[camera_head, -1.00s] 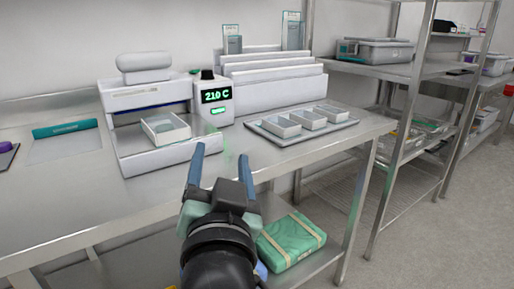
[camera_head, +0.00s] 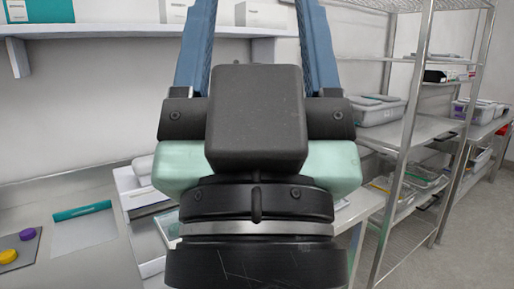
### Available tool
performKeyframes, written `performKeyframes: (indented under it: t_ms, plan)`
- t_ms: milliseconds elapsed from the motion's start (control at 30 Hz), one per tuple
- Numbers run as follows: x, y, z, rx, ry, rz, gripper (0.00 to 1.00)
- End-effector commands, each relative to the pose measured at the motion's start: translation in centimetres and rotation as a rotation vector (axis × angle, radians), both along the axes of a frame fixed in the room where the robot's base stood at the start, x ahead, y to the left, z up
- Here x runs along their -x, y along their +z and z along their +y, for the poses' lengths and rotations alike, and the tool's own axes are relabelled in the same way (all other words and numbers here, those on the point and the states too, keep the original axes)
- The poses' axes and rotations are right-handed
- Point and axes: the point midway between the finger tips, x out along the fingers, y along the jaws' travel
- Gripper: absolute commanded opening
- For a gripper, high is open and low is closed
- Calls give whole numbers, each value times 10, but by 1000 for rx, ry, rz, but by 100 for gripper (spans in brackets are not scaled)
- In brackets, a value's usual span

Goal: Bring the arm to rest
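My gripper (camera_head: 256,30) fills the middle of the head view, raised in front of the camera with its fingers pointing up.
A wall shelf (camera_head: 110,32) with boxes runs behind the gripper. A teal-edged sheet (camera_head: 85,230) and a grey mat (camera_head: 18,250) with purple and yellow discs lie at the left on the bench. A wire rack (camera_head: 415,130) with grey bins (camera_head: 378,112) stands at the right.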

Motion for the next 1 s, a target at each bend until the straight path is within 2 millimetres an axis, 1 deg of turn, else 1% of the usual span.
performKeyframes:
  t_ms: [33, 100, 200, 300, 400, 500, 567, 1000]
  plan:
    - [0, 32, 0, 0, 0, 1, 66]
    - [0, 53, 0, -1, 1, 1, 66]
    - [0, 83, 0, 0, 1, 1, 66]
    - [0, 106, 0, 0, 1, 1, 66]
    - [0, 123, 0, 0, 1, 1, 66]
    - [0, 131, 0, 0, 1, 2, 66]
    - [0, 133, 0, 0, 1, 1, 66]
    - [0, 131, 0, 0, 1, 1, 66]
